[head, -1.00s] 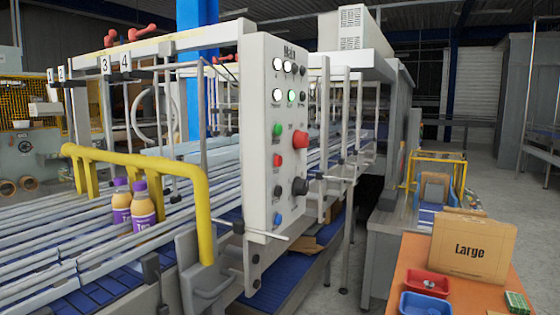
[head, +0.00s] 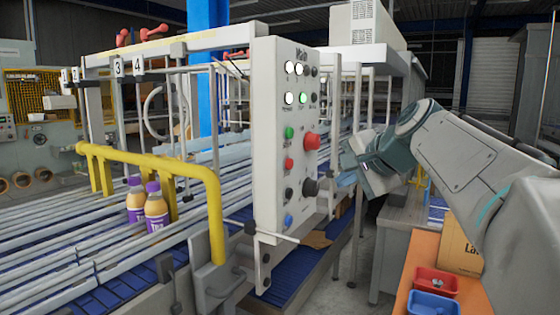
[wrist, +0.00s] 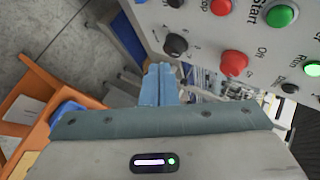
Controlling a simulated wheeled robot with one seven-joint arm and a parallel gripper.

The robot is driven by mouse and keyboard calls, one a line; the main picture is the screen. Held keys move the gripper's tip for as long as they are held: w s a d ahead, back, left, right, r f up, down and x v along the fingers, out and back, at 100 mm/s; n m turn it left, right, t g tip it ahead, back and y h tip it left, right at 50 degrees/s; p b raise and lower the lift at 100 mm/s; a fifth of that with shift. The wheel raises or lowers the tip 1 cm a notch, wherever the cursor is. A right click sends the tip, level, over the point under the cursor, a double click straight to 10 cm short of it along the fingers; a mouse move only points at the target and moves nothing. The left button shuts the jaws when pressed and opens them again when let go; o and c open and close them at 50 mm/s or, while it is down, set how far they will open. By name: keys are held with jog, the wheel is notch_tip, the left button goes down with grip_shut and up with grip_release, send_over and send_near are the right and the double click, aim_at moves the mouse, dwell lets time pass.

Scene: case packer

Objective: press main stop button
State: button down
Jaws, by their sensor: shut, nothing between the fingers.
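The light grey control panel (head: 272,100) stands upright in the head view. A smaller red button (head: 289,164) is in the left column. My gripper (head: 346,179) is right of the panel, lower than the large red button and apart from it. In the wrist view, its blue fingers (wrist: 160,75) are shut and empty.
Green (head: 289,133) and blue (head: 288,221) buttons share the panel. A yellow rail (head: 150,163) and purple-capped bottles (head: 156,210) are on the conveyor at left. An orange table (head: 424,255) with red (head: 436,281) and blue (head: 430,303) bins stands at lower right.

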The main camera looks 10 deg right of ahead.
aim_at(289, 164)
jog(key=shift+w+d+r+m+t, duration=0.1)
jog(key=shift+w+r+m+t, duration=0.05)
jog(key=shift+r, duration=0.3)
jog(key=shift+w+d+r+m+t, duration=0.1)
jog(key=shift+w+r+m+t, duration=0.05)
jog(key=shift+r, duration=0.25)
jog(key=w+a+p, duration=0.2)
jog(key=w+a, duration=0.3)
jog(key=a, duration=0.2)
jog(key=shift+p, duration=0.35)
jog(key=shift+w+a, duration=0.1)
dwell(1.4)
jog(key=shift+w+a, duration=0.2)
jog(key=shift+a, duration=0.15)
jog(key=shift+w+a+p, duration=0.3)
jog(key=shift+a+p, duration=0.1)
jog(key=shift+p, duration=0.05)
dwell(0.9)
jog(key=shift+d, duration=0.1)
jog(key=shift+s+d+b, duration=0.4)
jog(key=shift+s+d, duration=0.1)
jog(key=shift+d, duration=0.15)
